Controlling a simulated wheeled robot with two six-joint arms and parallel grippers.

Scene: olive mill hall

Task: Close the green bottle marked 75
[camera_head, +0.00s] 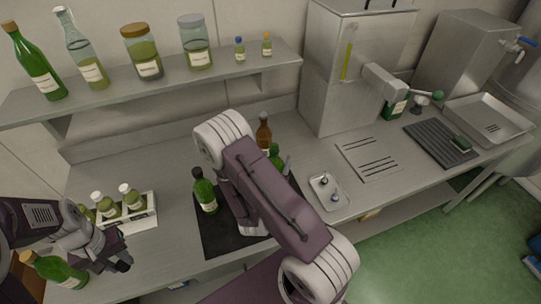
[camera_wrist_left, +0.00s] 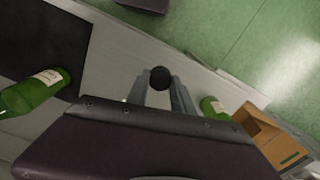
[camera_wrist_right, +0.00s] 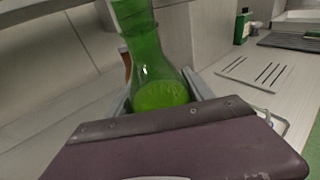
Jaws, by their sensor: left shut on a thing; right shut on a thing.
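A green bottle (camera_wrist_right: 160,70) stands between the fingers of my right gripper (camera_wrist_right: 158,98), which is shut on it. Its mouth is cut off by the picture's top edge, and no number can be read. In the head view the bottle's upper part (camera_head: 275,154) shows behind my right arm, which hides that gripper. My left gripper (camera_head: 122,263) is at the front left, apart from that bottle. It is shut on a small round black stopper (camera_wrist_left: 160,78). Another green bottle (camera_head: 205,196) stands on the black mat (camera_head: 222,236); a third (camera_head: 62,272) is beside my left gripper.
A white rack (camera_head: 143,222) with small bottles is at the left. A brown bottle (camera_head: 264,132) stands behind the held one. A small tray (camera_head: 329,191) with little items lies right of my right arm. A shelf (camera_head: 170,84) with bottles and jars overhangs the back.

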